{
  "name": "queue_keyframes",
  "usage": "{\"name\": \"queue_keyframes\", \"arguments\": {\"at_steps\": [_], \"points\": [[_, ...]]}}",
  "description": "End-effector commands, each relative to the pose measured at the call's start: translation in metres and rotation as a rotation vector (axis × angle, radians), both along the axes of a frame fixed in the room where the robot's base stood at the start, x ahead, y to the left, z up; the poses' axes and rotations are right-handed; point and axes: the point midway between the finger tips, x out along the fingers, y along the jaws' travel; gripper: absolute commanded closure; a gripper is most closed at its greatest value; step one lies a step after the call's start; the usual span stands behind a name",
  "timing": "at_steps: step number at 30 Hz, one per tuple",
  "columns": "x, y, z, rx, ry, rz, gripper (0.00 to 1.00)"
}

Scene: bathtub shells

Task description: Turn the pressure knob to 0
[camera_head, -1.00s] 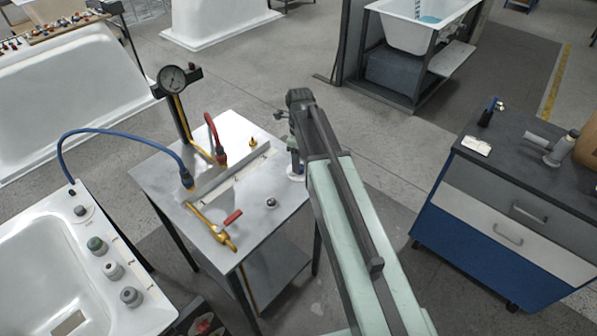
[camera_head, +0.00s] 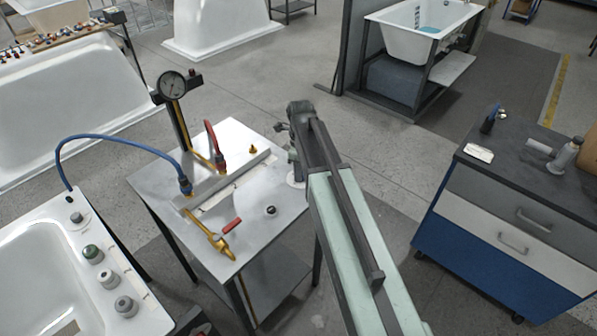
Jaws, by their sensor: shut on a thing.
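A small steel table (camera_head: 265,212) stands at the centre left. My gripper (camera_head: 295,172) points down at its right edge, over a round white plate (camera_head: 298,183). It is shut on what seems to be the pressure knob, which my gripper and arm hide. Any marks on the plate are too small to read. A round pressure gauge (camera_head: 172,84) stands on a post at the table's back left. Its needle reading is not legible.
A blue hose (camera_head: 115,140) and a red hose (camera_head: 212,139) join a steel bar on the table. A yellow valve (camera_head: 222,243) with a red handle lies in front. A white tub (camera_head: 135,258) is at left, a blue drawer cabinet (camera_head: 485,215) at right.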

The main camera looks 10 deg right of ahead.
Motion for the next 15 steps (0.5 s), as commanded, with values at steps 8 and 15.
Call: {"name": "queue_keyframes", "arguments": {"at_steps": [8,15], "points": [[-0.0025,0.0005,-0.0004,0.003,0.006,0.189,1.0],[-0.0029,0.0003,-0.0005,0.002,0.007,0.416,1.0]]}}
